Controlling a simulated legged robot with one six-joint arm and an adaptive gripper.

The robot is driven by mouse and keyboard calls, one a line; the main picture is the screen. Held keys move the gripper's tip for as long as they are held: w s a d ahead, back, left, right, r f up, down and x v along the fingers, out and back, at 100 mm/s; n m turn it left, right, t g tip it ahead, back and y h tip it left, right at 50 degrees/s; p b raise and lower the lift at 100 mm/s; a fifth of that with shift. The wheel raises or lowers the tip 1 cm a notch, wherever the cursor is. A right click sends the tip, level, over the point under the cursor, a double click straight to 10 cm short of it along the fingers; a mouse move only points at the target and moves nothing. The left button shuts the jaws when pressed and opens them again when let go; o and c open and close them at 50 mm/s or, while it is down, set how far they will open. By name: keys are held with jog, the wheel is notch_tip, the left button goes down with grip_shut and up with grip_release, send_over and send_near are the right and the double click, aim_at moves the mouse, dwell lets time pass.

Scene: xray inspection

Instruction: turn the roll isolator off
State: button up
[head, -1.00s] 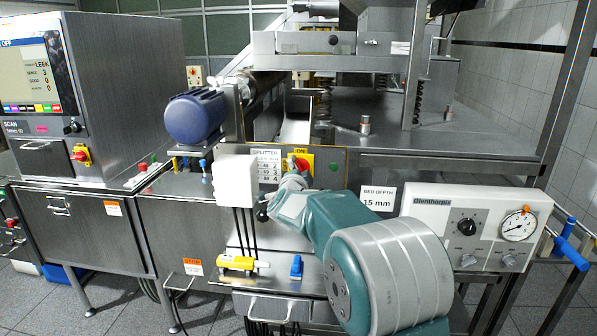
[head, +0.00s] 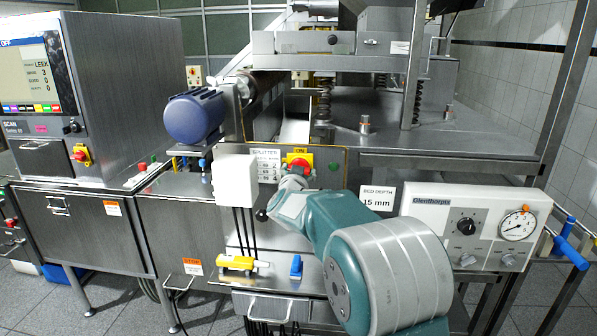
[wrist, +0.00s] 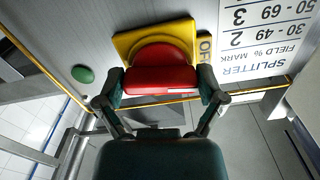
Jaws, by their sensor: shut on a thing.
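The roll isolator is a red rotary handle (head: 299,159) on a yellow plate (head: 311,153) marked ON at the top, on the steel panel right of the SPLITTER label. In the wrist view the red handle (wrist: 160,80) fills the space between my fingers, with the yellow plate (wrist: 126,42) behind it. The handle's bar lies roughly level, and letters reading "OF" show beside its right end in that view. My gripper (wrist: 163,84) is shut on the handle, one finger at each end. In the head view my gripper (head: 296,174) partly hides the handle's lower side.
A green button (wrist: 83,74) sits beside the isolator. A white box (head: 235,181) with hanging cables is just left of my wrist. A blue motor (head: 195,117) stands at upper left. A white control box with a gauge (head: 480,228) is at right. Another red-yellow switch (head: 82,155) is on the scanner.

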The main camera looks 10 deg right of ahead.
jog(key=shift+a+f+n, duration=0.1)
jog(key=shift+f+n, duration=0.1)
jog(key=shift+n, duration=0.8)
jog(key=o, duration=0.8)
jog(key=shift+w, duration=0.1)
jog(key=shift+r, duration=0.1)
jog(key=v, duration=1.2)
jog(key=shift+a, duration=0.1)
